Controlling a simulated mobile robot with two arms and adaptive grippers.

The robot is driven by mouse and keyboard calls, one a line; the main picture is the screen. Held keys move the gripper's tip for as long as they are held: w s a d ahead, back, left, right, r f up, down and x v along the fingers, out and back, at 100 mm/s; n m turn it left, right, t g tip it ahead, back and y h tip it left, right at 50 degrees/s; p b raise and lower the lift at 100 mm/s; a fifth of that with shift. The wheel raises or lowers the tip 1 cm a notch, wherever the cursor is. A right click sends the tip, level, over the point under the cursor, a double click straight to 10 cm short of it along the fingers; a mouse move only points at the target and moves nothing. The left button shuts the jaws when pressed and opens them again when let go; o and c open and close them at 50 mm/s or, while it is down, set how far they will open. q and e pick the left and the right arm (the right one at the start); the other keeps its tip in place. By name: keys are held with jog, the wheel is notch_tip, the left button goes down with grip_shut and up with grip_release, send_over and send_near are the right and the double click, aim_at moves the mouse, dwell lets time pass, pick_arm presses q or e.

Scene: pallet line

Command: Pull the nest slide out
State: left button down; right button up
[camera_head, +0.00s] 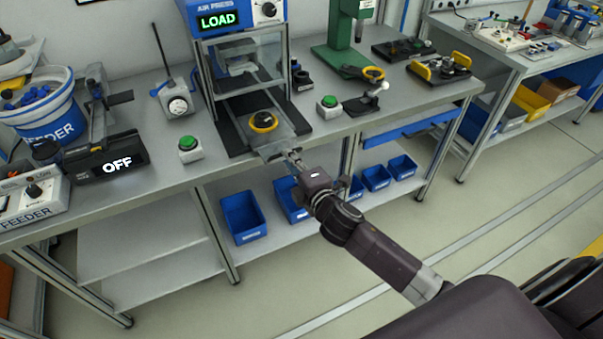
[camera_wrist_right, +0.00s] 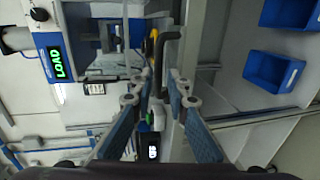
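The air press (camera_head: 240,30) stands on the bench, and its green display reads LOAD. The nest slide (camera_head: 285,131) lies on a dark base in front of the press and carries a yellow-ringed nest (camera_head: 263,121). My right gripper (camera_head: 291,157) is at the slide's front edge, over the bench edge. In the right wrist view its fingers (camera_wrist_right: 161,78) stand apart, with a dark handle bar (camera_wrist_right: 169,36) at the gap between their tips. I cannot see firm contact on both sides. My left gripper is out of view.
Green-topped button boxes (camera_head: 190,150) and (camera_head: 329,107) stand left and right of the slide. A feeder (camera_head: 40,108) and an OFF display (camera_head: 117,165) are at left. Blue bins (camera_head: 243,216) sit on the lower shelf. The floor in front is clear.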

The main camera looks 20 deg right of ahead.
jog(key=v, duration=0.9)
jog(key=s+d+f+m+g, duration=0.2)
jog(key=s+f, duration=0.2)
jog(key=f, duration=0.7)
jog(key=s+d+f+m+g+h, duration=0.1)
jog(key=s+f+m+g, duration=0.25)
jog(key=f, duration=0.85)
jog(key=s+d+f+m+g, duration=0.2)
jog(key=s+f, duration=0.2)
jog(key=f, duration=0.7)
jog(key=s+a+f+m+g, duration=0.1)
jog(key=s+f+m+g, duration=0.1)
jog(key=s+f, duration=0.5)
jog(key=s+a+f+m+g, duration=0.2)
jog(key=s+f, duration=0.5)
jog(key=s, duration=0.9)
jog(key=s+a+f+m+g, duration=0.1)
jog(key=s+f+m+g, duration=0.2)
jog(key=s+f, duration=0.4)
jog(key=s+m, duration=0.1)
jog(key=s, duration=0.3)
jog(key=shift+s+a, duration=0.2)
jog(key=shift+a, duration=0.05)
